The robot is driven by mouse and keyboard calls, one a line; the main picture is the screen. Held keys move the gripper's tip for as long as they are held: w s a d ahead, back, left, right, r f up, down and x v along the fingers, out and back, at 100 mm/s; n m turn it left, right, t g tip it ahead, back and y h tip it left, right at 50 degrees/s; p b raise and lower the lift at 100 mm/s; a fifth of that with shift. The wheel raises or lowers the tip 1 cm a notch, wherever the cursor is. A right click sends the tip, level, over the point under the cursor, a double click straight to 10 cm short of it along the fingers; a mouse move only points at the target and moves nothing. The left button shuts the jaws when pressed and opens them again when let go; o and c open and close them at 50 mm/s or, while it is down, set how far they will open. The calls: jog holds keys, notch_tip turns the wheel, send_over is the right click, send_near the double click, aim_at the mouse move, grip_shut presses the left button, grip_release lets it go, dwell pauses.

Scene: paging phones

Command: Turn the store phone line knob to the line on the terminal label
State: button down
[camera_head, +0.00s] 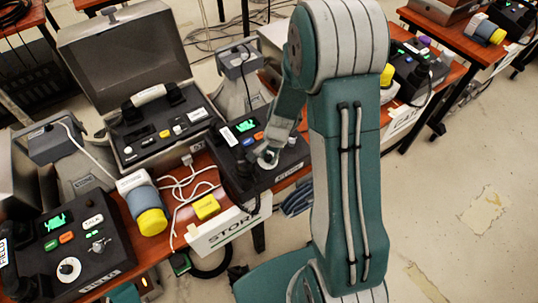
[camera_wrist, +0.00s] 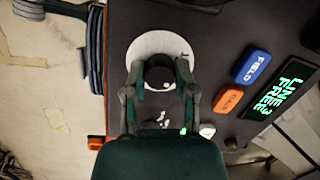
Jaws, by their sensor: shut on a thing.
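The store phone (camera_head: 233,168) is a dark console behind a white sign reading STORE (camera_head: 222,232). Its line knob (camera_wrist: 159,73) is dark and round, on a white dial (camera_wrist: 150,45) with a small mark at its upper right. My gripper (camera_wrist: 161,84) is shut on the knob, one finger on each side; in the head view the gripper (camera_head: 268,157) is over the phone's front right. The phone's green screen (camera_wrist: 280,98) reads LINE 3 FREE. I cannot pick out a readable line number on any terminal label.
A grey box (camera_head: 238,60) stands behind the phone. An open case phone (camera_head: 150,125) and a field phone (camera_head: 75,250) are to the left. White cables (camera_head: 185,190) lie between them.

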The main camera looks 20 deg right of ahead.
jog(key=shift+f+m, duration=0.1)
jog(key=shift+m, duration=0.4)
dwell(0.3)
jog(key=shift+c, duration=2.1)
grip_release()
jog(key=shift+a, duration=0.1)
jog(key=shift+r, duration=0.5)
notch_tip(320, 180, up, 11)
jog(key=d, duration=0.2)
jog(key=shift+s+f, duration=0.15)
jog(key=shift+s, duration=0.3)
